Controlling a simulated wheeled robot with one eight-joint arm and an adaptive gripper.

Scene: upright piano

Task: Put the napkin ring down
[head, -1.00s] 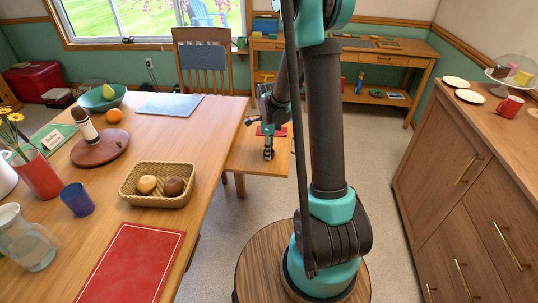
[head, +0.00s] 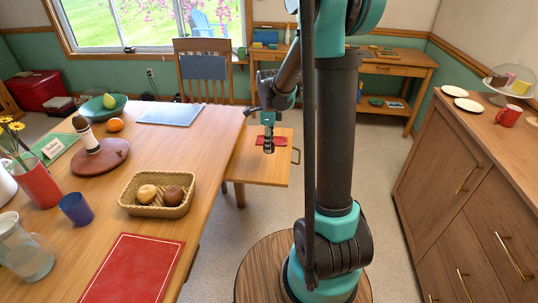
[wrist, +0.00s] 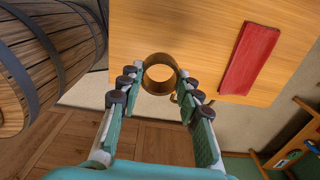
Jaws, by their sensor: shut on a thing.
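My gripper (wrist: 155,90) points down over a low wooden surface at the far right end of the table. Its fingers are closed on the sides of a brown, open napkin ring (wrist: 159,59), whose hole faces the wrist camera. In the head view my gripper (head: 268,148) is small, and the ring cannot be made out there. The low wooden surface (head: 250,172) lies below; in the wrist view it (wrist: 200,25) is behind the ring. I cannot tell whether the ring touches it.
A flat red item (wrist: 248,58) lies on the low surface beside the ring. The big table (head: 215,135) bears a wicker basket (head: 155,208) and a red mat (head: 130,270). A cabinet (head: 470,170) stands right.

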